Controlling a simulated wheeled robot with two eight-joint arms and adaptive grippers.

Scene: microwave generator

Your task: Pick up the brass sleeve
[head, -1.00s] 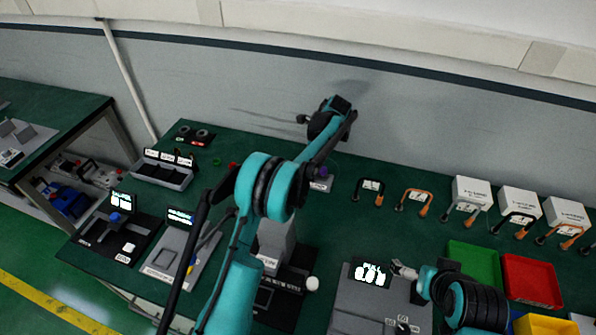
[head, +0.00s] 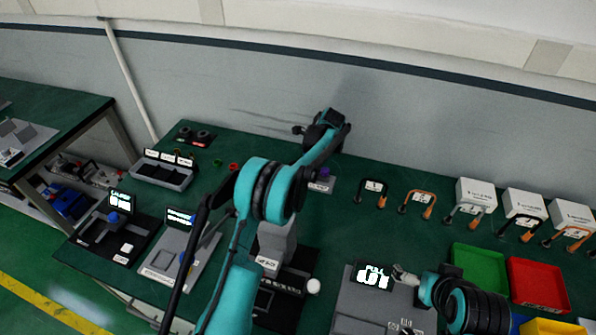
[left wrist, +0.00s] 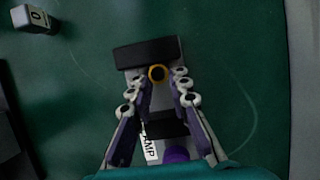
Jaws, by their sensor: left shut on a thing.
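The brass sleeve (left wrist: 157,67) shows in the left wrist view as a small yellow ring with a dark centre, in front of a black block. My left gripper (left wrist: 158,82) has its two fingers on either side of it and is shut on it. Below lies a pale fixture with a label ending in "AMP" (left wrist: 150,149) and a purple part (left wrist: 176,154).
A small block marked 0 (left wrist: 36,18) lies at the wrist view's upper left. In the head view, green (head: 478,267) and red (head: 537,283) trays are at right, with handles and white boxes (head: 476,193) behind. A grey rack (head: 164,170) stands at left.

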